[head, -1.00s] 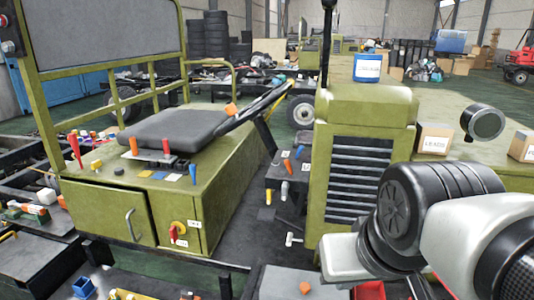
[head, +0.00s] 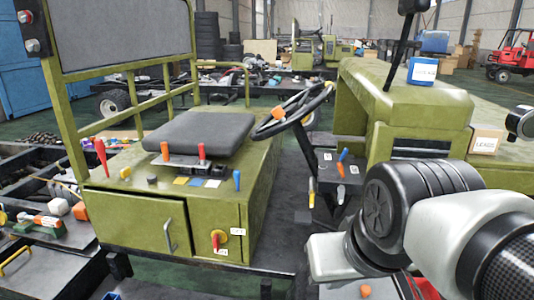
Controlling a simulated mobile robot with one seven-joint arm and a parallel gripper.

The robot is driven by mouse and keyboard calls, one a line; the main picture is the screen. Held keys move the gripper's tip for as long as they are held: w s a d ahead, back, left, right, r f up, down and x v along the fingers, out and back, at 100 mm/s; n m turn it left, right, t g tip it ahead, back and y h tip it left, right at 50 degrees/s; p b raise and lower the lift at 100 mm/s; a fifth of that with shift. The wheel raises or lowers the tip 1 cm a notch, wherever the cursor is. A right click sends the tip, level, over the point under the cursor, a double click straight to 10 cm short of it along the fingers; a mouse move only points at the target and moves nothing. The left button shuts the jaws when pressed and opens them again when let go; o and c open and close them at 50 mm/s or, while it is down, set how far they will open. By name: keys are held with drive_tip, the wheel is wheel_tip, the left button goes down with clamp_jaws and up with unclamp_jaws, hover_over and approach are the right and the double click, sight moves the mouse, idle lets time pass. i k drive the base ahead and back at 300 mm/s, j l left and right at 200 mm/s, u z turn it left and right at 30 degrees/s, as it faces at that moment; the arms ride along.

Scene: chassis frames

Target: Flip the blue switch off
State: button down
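A blue lever-like switch (head: 237,181) stands up at the right front corner of the green seat box (head: 140,212). A second blue lever (head: 343,155) shows by the floor panel under the steering wheel, beside an orange one. I cannot tell from the picture which of them is the task's switch, or their on or off position. My arm fills the lower right of the head view, to the right of the seat box and apart from it in the picture. My gripper's fingers do not show.
A red lever (head: 101,158) stands at the box's left, and orange and red levers stand before the black seat (head: 200,138). The steering wheel (head: 293,110) and green hood (head: 405,92) lie right of the seat. A cluttered dark bench (head: 45,265) is at lower left.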

sight(345, 152)
drive_tip(key=j, duration=0.65)
drive_tip(key=i+j, duration=0.15)
drive_tip(key=j, duration=0.45)
